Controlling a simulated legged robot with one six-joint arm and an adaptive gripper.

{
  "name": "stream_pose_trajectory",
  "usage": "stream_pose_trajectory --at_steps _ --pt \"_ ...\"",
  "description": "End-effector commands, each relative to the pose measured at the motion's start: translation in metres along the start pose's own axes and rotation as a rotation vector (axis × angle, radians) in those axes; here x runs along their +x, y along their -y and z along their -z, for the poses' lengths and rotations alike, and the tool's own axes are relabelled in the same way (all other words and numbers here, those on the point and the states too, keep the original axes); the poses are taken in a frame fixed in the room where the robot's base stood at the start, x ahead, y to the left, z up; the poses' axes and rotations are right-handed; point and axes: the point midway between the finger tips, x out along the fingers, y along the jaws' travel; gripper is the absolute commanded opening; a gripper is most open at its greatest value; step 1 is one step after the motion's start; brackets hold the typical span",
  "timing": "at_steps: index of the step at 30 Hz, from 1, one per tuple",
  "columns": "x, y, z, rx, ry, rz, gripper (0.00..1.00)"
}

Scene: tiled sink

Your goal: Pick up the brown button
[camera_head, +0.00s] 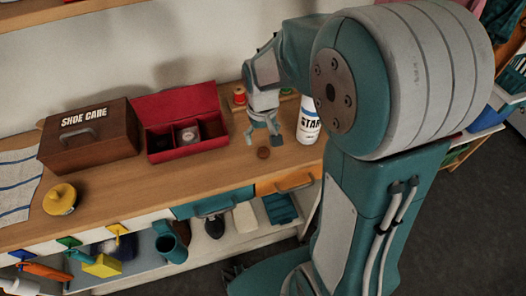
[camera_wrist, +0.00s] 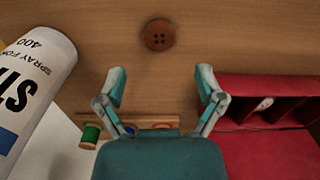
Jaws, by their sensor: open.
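The brown button (camera_head: 263,153) lies on the wooden counter near its front edge, to the right of the red box. In the wrist view the round button (camera_wrist: 159,34) shows its holes and lies flat, ahead of and roughly centred between my fingertips. My gripper (camera_head: 263,138) points down above the counter just behind the button. In the wrist view my gripper (camera_wrist: 160,84) has its two teal and grey fingers spread wide with nothing between them. The button is apart from both fingers.
A white spray can (camera_head: 308,122) stands close right of my gripper. An open red compartment box (camera_head: 186,153) and a brown shoe care box (camera_head: 90,146) stand left. Thread spools (camera_wrist: 90,134) sit in a wooden holder behind. The counter around the button is bare.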

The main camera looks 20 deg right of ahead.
Motion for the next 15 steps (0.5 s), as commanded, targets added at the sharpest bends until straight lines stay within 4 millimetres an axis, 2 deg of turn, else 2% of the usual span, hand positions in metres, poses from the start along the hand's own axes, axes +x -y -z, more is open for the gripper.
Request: stream_pose_trajectory --at_steps 9,15 --pt "0.043 0.000 -0.003 0.000 0.003 0.000 0.87" --pt "0.053 0.000 -0.003 0.000 -0.001 0.000 0.87"
